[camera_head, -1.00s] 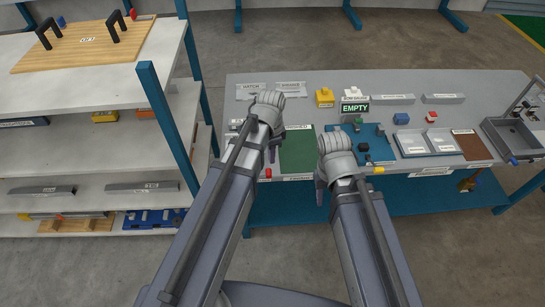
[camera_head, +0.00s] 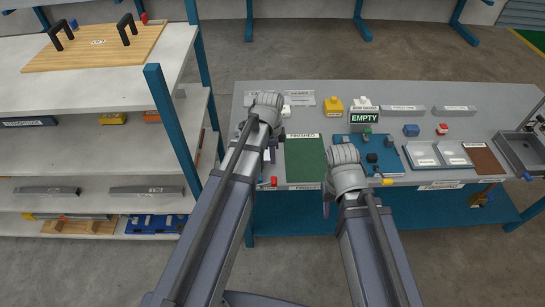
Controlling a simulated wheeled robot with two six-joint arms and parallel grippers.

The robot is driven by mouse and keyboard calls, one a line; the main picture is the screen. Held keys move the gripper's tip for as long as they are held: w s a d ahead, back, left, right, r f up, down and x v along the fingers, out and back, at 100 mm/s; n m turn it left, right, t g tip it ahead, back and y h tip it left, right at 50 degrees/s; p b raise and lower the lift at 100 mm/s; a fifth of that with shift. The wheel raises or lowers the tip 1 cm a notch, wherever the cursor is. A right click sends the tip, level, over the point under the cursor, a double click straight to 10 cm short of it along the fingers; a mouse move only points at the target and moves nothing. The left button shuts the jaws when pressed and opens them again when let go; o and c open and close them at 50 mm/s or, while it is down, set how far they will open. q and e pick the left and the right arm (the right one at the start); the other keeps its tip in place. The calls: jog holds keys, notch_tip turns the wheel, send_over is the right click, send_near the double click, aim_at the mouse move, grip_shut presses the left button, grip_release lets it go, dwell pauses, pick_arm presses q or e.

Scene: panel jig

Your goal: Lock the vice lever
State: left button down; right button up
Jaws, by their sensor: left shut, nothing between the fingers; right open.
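A blue fixture plate (camera_head: 391,161) with black clamp parts (camera_head: 372,158) sits near the front of the bench. A yellow-tipped handle (camera_head: 385,182) sticks out at its front edge, and a red-tipped handle (camera_head: 273,182) lies at the bench front left of the green mat. I cannot tell which is the vice lever. My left gripper (camera_head: 270,156) is shut and empty, pointing down over the bench beside the green mat, partly hidden by its arm. My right gripper (camera_head: 327,207) is open at the bench's front edge, left of the fixture, touching neither handle; its fingers are mostly hidden.
The green mat (camera_head: 305,160) labelled FINISHED lies between the arms. A shelf unit with a blue post (camera_head: 170,125) stands close on the left.

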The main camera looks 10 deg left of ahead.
aim_at(274, 180)
pick_arm(q)
jog(key=f+b, duration=0.9)
jog(key=f, duration=0.1)
jog(key=shift+d+f, duration=0.2)
pick_arm(e)
notch_tip(274, 180, down, 10)
jog(key=shift+f, duration=0.2)
pick_arm(q)
jog(key=f+b, duration=0.1)
jog(key=d+f+b, duration=0.2)
jog(key=b, duration=0.1)
jog(key=shift+w+d+f, duration=0.1)
jog(key=shift+w+f, duration=0.2)
jog(key=shift+f, duration=0.1)
pick_arm(e)
notch_tip(274, 180, down, 4)
jog(key=shift+r, duration=0.1)
pick_arm(q)
jog(key=shift+r, duration=0.1)
pick_arm(e)
jog(key=shift+r, duration=0.1)
